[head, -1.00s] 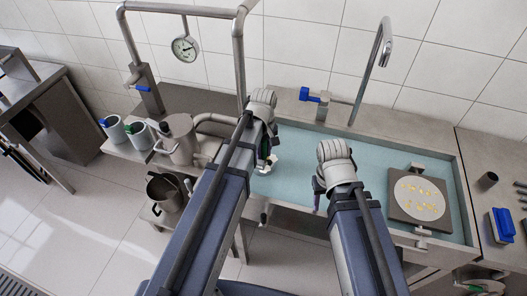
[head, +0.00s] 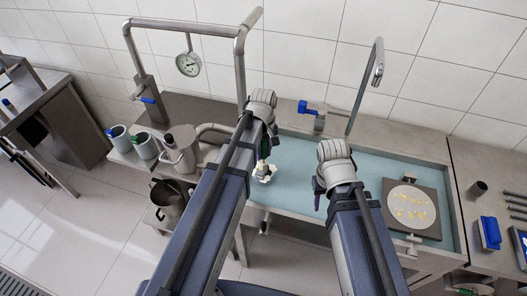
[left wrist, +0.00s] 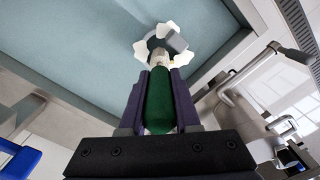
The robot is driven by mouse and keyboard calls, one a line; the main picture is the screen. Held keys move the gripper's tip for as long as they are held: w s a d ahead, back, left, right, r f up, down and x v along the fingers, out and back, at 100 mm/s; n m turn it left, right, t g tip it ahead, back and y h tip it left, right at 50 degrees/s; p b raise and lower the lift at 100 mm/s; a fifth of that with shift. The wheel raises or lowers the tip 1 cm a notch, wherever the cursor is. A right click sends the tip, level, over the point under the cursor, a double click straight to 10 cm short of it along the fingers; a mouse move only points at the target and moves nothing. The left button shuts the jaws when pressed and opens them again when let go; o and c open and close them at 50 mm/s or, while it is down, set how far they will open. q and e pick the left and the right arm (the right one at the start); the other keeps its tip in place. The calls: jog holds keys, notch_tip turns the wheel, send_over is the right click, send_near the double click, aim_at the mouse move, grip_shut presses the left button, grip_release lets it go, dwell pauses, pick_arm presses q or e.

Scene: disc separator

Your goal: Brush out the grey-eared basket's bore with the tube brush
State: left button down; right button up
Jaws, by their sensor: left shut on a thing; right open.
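My left gripper (left wrist: 158,100) is shut on the green handle of a tool that looks like the tube brush (left wrist: 160,103).
The basin (head: 290,150) holds a square block (head: 429,193) with a pale, yellow-flecked disc on its right. Two grey cups (head: 118,140), one with blue and one with green, stand left beside a steel jug (head: 180,155). A blue brush (head: 490,232) lies right. A tap (head: 378,70) overhangs the basin.

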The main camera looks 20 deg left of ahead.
pick_arm(q)
jog(key=shift+f, duration=0.15)
notch_tip(320, 180, down, 6)
jog(key=b, duration=0.6)
notch_tip(320, 180, up, 6)
jog(key=p, duration=0.6)
jog(key=shift+r, duration=0.2)
jog(key=shift+f, duration=0.1)
notch_tip(320, 180, down, 6)
jog(key=b, duration=0.6)
jog(key=shift+f, duration=0.2)
jog(key=shift+r, duration=0.15)
